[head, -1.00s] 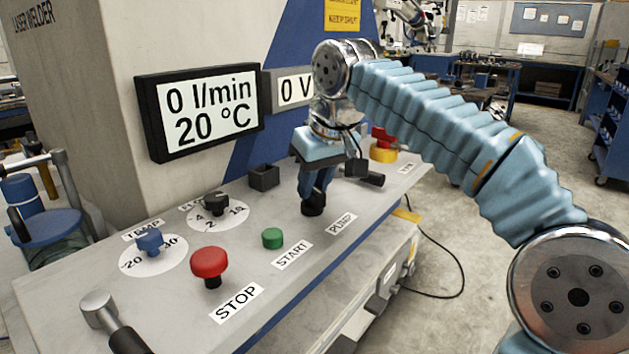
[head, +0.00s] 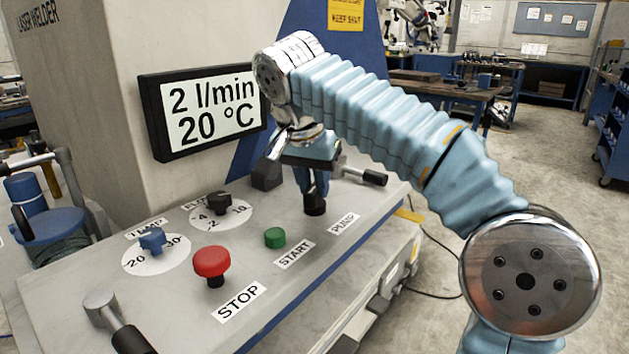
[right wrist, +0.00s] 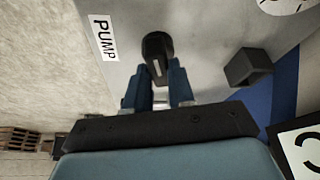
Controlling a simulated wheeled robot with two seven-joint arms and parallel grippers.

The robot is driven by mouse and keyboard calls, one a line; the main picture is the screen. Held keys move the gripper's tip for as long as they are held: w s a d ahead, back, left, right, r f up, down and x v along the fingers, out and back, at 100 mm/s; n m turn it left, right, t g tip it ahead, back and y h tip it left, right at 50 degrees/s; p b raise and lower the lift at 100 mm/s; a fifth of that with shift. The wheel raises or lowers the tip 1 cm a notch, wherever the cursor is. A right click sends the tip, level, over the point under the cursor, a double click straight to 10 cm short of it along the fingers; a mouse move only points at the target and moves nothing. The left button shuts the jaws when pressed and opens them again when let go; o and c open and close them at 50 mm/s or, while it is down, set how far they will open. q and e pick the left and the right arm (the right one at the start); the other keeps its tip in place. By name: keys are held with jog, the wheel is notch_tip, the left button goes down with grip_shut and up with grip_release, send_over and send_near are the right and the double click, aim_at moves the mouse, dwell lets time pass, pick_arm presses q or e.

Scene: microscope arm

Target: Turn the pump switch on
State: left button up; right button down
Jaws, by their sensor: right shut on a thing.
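The pump switch (head: 315,208) is a small black knob on the grey control panel (head: 190,300), beside the PUMP label (head: 344,223). My right gripper (head: 314,193) is shut on it from above. In the right wrist view, the two blue fingers (right wrist: 160,84) sit on either side of the black switch (right wrist: 157,48), with the PUMP label (right wrist: 104,38) to the left. The display (head: 205,112) reads 2 l/min and 20 °C. My left gripper is not in view.
A green START button (head: 275,237), a red STOP button (head: 211,262), a blue TEMP knob (head: 152,240) and a black dial knob (head: 219,203) stand left of the gripper. A black block (head: 266,176) is behind it.

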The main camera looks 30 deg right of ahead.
jog(key=shift+w+m+g+h, duration=0.1)
jog(key=shift+m+g+h, duration=0.35)
jog(key=shift+m, duration=1.25)
jog(key=c, duration=1)
grip_release()
jog(key=shift+o, duration=0.2)
jog(key=shift+r, duration=0.1)
